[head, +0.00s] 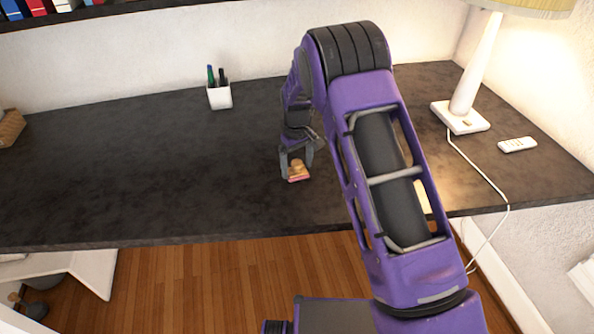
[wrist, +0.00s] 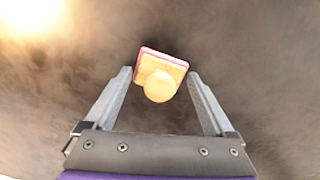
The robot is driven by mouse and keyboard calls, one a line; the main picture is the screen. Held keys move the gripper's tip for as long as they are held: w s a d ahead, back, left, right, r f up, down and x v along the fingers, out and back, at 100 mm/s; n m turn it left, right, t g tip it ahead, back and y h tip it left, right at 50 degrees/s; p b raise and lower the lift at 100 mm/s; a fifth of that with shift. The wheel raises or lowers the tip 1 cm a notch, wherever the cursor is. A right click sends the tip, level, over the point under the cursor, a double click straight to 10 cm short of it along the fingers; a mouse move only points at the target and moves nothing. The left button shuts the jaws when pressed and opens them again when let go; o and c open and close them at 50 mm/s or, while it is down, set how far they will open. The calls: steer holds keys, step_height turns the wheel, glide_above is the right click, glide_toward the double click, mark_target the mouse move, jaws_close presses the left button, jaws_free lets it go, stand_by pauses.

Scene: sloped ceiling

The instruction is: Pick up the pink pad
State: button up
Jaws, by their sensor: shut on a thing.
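The pink pad (head: 299,178) shows in the head view as a thin pink edge under a tan, wooden-looking body with a rounded knob on top. In the wrist view the pad (wrist: 163,73) sits tilted between the fingertips, its pink rim along the far edge and the round knob towards me. My gripper (head: 297,165) points down over the dark desk (head: 150,165) near its front edge. In the wrist view my gripper (wrist: 162,80) is shut on the pad. I cannot tell whether the pad touches the desk.
A white pen cup (head: 220,97) stands at the back of the desk. A lamp (head: 463,115) with a cord and a white remote (head: 517,145) are at the right. A wicker basket (head: 11,128) is at the far left. The desk's left and middle are clear.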

mark_target(297, 162)
step_height(297, 162, up, 10)
steer(key=shift+r, duration=0.1)
stand_by(0.4)
steer(key=o, duration=0.7)
steer(key=c, duration=0.5)
